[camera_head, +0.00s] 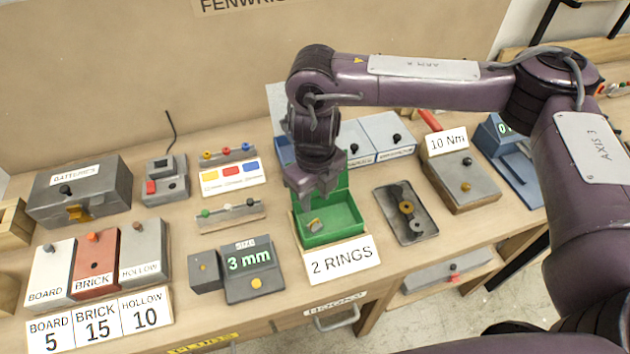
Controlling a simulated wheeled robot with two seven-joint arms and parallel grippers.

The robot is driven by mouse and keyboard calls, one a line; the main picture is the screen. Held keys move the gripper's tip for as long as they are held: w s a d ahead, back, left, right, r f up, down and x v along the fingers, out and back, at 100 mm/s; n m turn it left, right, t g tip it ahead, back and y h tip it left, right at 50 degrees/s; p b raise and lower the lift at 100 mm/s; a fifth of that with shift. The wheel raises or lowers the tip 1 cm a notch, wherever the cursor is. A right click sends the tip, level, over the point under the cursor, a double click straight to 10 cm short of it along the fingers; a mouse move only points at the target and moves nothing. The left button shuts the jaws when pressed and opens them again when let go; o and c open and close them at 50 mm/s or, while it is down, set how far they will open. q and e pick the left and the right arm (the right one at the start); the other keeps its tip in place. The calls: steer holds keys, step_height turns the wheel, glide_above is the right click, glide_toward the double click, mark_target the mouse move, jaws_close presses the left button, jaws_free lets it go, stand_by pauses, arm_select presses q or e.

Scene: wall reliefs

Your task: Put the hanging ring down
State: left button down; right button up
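My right gripper (314,198) points down over an open green box (345,232) with a raised green back. I cannot make out whether its fingers are open or shut. A small brass-coloured piece (314,225) shows just below the fingertips, inside the outline of the box. I cannot tell whether it hangs from the gripper or lies on the box floor. A card reading "2 RINGS" (342,260) stands at the front of the box. A dark tray (393,232) to the right holds a brass ring (405,207) and a grey ring (416,225). My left gripper is out of view.
A "3 mm" gauge (254,282) stands to the left of the green box. A "10 Nm" block (478,195) and a blue device (518,178) stand to the right. Labelled boxes (97,265) fill the left side. My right arm spans the upper right.

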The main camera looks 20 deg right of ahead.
steer(key=shift+r, duration=2.15)
